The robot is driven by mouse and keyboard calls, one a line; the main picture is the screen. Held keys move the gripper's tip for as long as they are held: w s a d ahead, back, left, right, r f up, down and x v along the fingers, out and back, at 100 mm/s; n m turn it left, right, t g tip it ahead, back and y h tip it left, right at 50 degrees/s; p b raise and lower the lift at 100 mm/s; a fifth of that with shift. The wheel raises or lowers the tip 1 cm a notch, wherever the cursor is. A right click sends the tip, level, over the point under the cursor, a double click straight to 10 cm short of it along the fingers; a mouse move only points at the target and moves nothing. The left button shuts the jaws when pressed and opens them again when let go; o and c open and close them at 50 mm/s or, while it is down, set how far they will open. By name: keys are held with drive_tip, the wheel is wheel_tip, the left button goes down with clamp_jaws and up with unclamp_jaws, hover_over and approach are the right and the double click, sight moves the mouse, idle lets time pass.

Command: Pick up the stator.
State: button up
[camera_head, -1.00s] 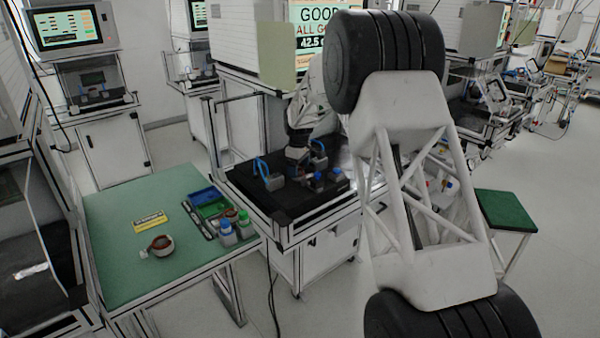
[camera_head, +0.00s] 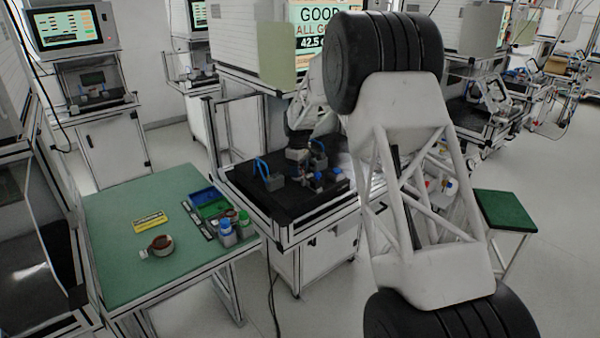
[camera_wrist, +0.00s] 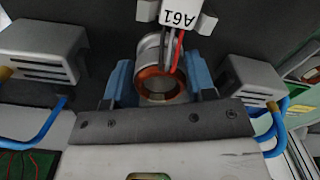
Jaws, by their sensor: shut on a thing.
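The stator (camera_wrist: 160,85) is a metal ring with copper-coloured windings. In the wrist view it sits between the two blue fingers of my gripper (camera_wrist: 160,82). The fingers are shut on its sides. Red, dark and pale wires run from it to a white connector (camera_wrist: 177,15) marked A61. In the head view my gripper is small and low over the black fixture table (camera_head: 262,203), and the stator in it is hard to make out. A second ring-shaped stator (camera_head: 160,245) lies on the green table (camera_head: 120,280).
Grey blocks with blue hoses stand at both sides of my gripper, one at left (camera_wrist: 42,48) and one at right (camera_wrist: 252,80).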

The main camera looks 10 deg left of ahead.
drive_tip(key=shift+r, duration=0.1)
drive_tip(key=shift+c, duration=0.3)
wheel_tip(320, 180, up, 10)
idle(0.6)
drive_tip(key=shift+a, duration=0.1)
idle(0.4)
drive_tip(key=s+a+f+m, duration=0.1)
drive_tip(key=s+a+m, duration=0.1)
drive_tip(key=a+m, duration=0.1)
drive_tip(key=s+a+f+m, duration=0.2)
drive_tip(key=a, duration=0.4)
drive_tip(key=s+a+f+m, duration=0.2)
drive_tip(key=a+m, duration=0.1)
drive_tip(key=a, duration=0.2)
drive_tip(key=shift+s+a+m, duration=0.1)
drive_tip(key=shift+a+m, duration=0.05)
drive_tip(key=shift+m, duration=0.15)
drive_tip(key=s+a+f+m, duration=0.1)
drive_tip(key=s+a+m, duration=0.1)
drive_tip(key=a, duration=0.2)
drive_tip(key=s+a+f+m, duration=0.2)
drive_tip(key=s+a+m, duration=0.1)
drive_tip(key=a, duration=0.1)
drive_tip(key=s+a+f+m, duration=0.1)
drive_tip(key=s+a+m, duration=0.1)
drive_tip(key=a+m, duration=0.1)
drive_tip(key=shift+s+a+f, duration=0.3)
drive_tip(key=shift+s+a, duration=0.1)
drive_tip(key=shift+a, duration=0.1)
drive_tip(key=shift+f, duration=0.2)
